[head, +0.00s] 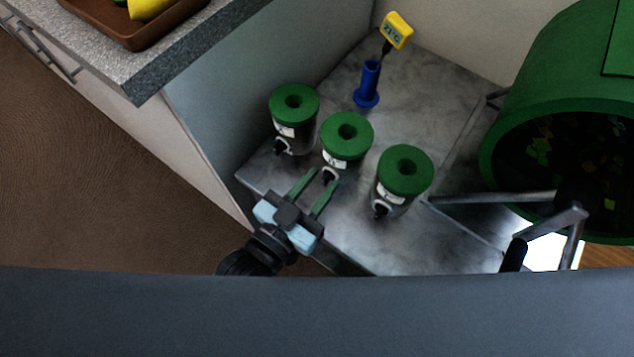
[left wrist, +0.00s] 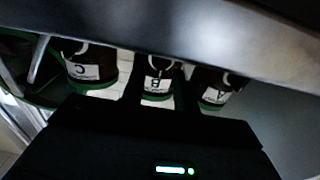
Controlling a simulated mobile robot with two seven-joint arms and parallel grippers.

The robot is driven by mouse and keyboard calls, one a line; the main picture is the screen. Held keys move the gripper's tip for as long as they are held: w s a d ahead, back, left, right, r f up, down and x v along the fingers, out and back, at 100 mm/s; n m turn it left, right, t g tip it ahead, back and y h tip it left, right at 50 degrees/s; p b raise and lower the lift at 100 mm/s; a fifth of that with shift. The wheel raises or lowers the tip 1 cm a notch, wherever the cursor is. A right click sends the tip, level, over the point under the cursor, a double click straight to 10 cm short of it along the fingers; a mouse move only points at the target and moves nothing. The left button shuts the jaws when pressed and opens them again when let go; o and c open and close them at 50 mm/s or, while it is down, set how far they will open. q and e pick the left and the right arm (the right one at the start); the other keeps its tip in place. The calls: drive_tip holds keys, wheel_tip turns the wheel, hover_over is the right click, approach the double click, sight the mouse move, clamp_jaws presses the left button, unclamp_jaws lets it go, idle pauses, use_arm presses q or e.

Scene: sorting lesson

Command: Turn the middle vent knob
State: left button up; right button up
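Three dark jars with green ring-shaped lids stand in a slanting row on a grey metal top, each with a small knob low on its front. The middle jar (head: 346,138) has a white label, which reads B in the left wrist view (left wrist: 157,84). My right gripper is in neither view.
The left jar (head: 292,108) and right jar (head: 403,172) stand close on either side. A green drum (head: 545,110) with a metal crank is at right. A counter with a brown tray (head: 140,38) is at upper left.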

use_arm(q)
clamp_jaws()
drive_tip(key=m+p, duration=0.2)
drive_tip(key=p, duration=0.1)
drive_tip(key=shift+d+r, duration=0.1)
drive_tip(key=shift+r, duration=0.1)
drive_tip(key=shift+m, duration=0.6)
drive_tip(key=shift+s+f+m+p, duration=0.1)
drive_tip(key=shift+f+m+p, duration=0.05)
drive_tip(key=shift+m+p, duration=0.4)
unclamp_jaws()
